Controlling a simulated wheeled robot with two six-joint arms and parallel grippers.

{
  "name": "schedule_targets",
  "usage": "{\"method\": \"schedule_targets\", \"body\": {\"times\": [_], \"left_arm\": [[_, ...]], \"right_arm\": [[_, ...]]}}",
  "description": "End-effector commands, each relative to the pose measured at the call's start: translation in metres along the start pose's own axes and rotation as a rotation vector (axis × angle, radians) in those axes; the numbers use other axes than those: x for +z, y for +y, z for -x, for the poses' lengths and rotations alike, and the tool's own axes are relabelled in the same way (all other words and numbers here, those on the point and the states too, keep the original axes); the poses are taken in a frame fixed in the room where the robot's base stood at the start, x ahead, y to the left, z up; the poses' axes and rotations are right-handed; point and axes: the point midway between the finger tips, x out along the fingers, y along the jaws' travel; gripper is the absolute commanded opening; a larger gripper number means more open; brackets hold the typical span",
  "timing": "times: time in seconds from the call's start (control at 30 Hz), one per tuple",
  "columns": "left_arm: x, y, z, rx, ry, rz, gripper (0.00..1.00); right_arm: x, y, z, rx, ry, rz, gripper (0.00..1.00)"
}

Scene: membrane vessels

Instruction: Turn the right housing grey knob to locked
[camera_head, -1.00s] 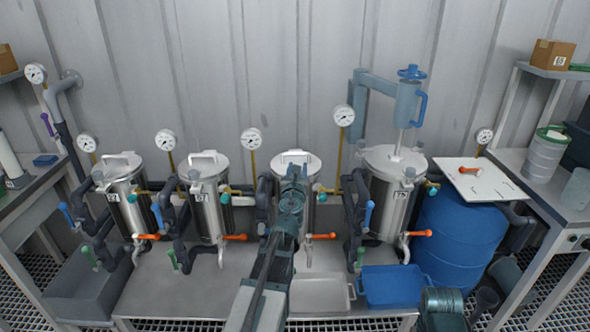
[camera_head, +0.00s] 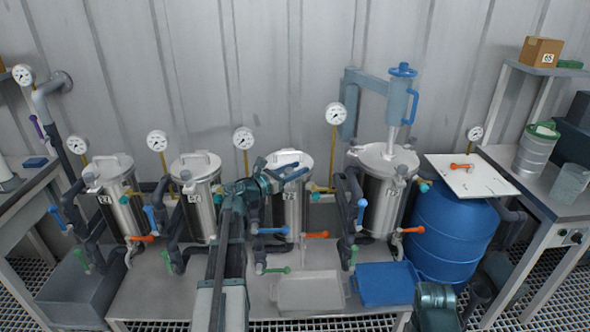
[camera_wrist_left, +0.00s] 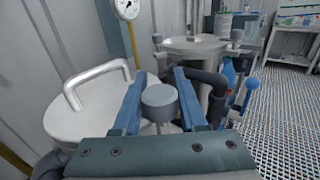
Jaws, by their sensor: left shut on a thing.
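My left gripper (camera_head: 270,170) is at the left side of the lid of the third vessel from the left (camera_head: 289,212). In the left wrist view, the gripper's two blue-grey fingers (camera_wrist_left: 158,98) stand on either side of a round grey knob (camera_wrist_left: 158,94) and are shut on it. The knob sits beside a pale lid with a bar handle (camera_wrist_left: 98,80). The gripper hides this knob in the head view, and I cannot read its locked or unlocked mark. My right gripper is not in view.
A taller vessel with a blue-handled column (camera_head: 383,205) stands to the right, beside a blue drum (camera_head: 449,235). Two more vessels stand left (camera_head: 118,205) (camera_head: 202,212). Pipes, gauges and orange, blue and green valve handles crowd around them. A blue tray (camera_head: 386,285) lies in front.

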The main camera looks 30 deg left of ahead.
Motion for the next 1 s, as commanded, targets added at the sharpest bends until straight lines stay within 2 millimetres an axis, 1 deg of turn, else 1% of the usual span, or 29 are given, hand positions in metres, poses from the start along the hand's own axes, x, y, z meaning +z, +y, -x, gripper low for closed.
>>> {"method": "schedule_targets", "body": {"times": [0.03, 0.3, 0.77, 0.8, 0.93, 1.0], "left_arm": [[0.0001, 0.0020, -0.0008, -0.017, 0.000, 0.000, 0.00], [0.0001, -0.0015, -0.0007, -0.079, 0.000, 0.000, 0.00], [0.0003, -0.0023, -0.0006, -0.087, -0.001, 0.000, 0.00], [0.0003, -0.0023, -0.0006, -0.087, -0.001, 0.000, 0.47], [0.0002, -0.0023, -0.0006, -0.087, 0.000, 0.000, 0.70], [0.0002, -0.0024, -0.0005, -0.087, 0.000, 0.000, 0.72]], "right_arm": [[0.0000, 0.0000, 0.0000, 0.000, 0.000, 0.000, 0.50], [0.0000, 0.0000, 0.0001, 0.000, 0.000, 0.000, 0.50], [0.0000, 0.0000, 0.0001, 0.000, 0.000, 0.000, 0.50], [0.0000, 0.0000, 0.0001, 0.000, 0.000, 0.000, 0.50], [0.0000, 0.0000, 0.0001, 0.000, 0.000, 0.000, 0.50], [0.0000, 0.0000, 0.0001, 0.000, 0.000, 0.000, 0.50]]}}
